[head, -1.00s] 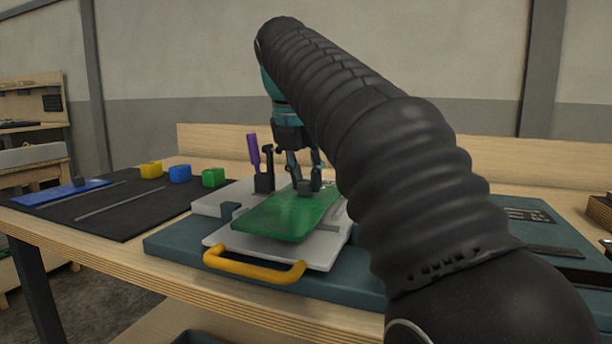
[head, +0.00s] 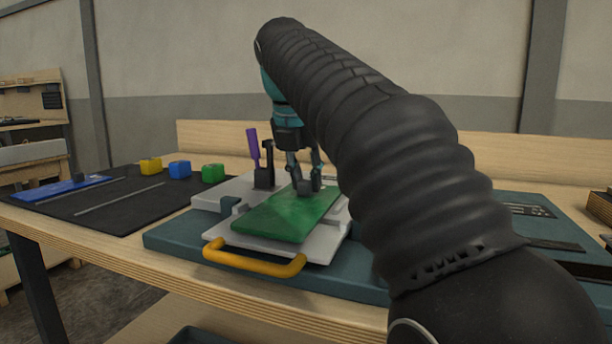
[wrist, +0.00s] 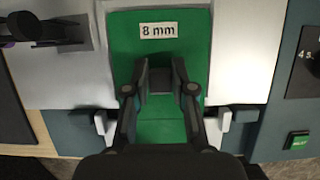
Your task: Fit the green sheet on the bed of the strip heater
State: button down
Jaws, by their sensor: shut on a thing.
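The green sheet (head: 285,218) lies over the light grey bed (head: 318,248) of the strip heater, close to its surface; I cannot tell whether it rests flat on it. In the wrist view the sheet (wrist: 160,20) carries an "8 mm" label, and bare bed (wrist: 65,75) shows on both sides of it. My gripper (head: 309,187) is shut on the dark block on top of the sheet. The wrist view shows my gripper (wrist: 160,82) with one finger on each side of that block. The arm hides part of the bed's right side.
A yellow handle (head: 255,260) fronts the bed. A purple-handled clamp (head: 253,145) stands at the back left. Yellow (head: 151,166), blue (head: 180,169) and green (head: 213,173) blocks and a blue sheet (head: 70,188) sit on the black mat (head: 120,215). A control panel (wrist: 302,70) lies right.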

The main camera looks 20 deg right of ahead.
jog(key=shift+f, duration=0.4)
dwell(0.3)
jog(key=c, duration=0.9)
grip_release()
jog(key=v, duration=0.7)
jog(key=shift+s+a+r, duration=0.1)
jog(key=shift+s+r, duration=0.05)
jog(key=shift+r, duration=0.1)
